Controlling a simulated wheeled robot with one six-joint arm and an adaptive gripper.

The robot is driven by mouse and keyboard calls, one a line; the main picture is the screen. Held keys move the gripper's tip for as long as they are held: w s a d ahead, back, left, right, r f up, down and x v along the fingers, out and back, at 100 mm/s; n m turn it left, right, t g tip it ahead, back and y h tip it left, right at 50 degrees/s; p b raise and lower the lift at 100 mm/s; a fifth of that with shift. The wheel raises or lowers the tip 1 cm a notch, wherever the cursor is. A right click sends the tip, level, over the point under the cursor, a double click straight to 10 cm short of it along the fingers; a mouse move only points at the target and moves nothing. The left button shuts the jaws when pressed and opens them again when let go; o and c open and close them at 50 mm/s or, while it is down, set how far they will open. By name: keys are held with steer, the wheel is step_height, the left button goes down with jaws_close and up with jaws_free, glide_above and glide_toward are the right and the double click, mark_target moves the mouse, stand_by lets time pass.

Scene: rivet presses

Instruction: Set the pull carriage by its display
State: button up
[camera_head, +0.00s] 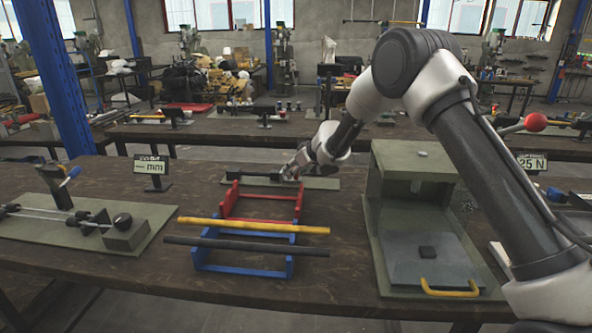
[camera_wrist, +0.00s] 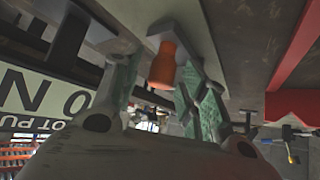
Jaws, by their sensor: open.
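My gripper (camera_head: 288,172) is open at a low green fixture plate (camera_head: 326,184) behind the red rack, beside a dark block (camera_head: 255,177). I cannot tell for certain whether this knob belongs to the pull carriage. A display (camera_wrist: 40,97) at the left of the wrist view is turned and cropped, with "0 N" readable; its full reading is hidden.
A red rack (camera_head: 265,220) and a blue rack (camera_head: 243,271) carrying a yellow bar (camera_head: 253,226) and a black bar (camera_head: 245,246) stand in front. A rod fixture (camera_head: 84,222) with an mm display (camera_head: 151,172) is left. A green press box (camera_head: 421,217) and an N display (camera_head: 531,163) are right.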

jaws_close()
steer(key=shift+d, duration=1.65)
jaws_free()
steer(key=shift+r, duration=0.1)
steer(key=v, duration=1.2)
steer(key=shift+s+a, duration=0.1)
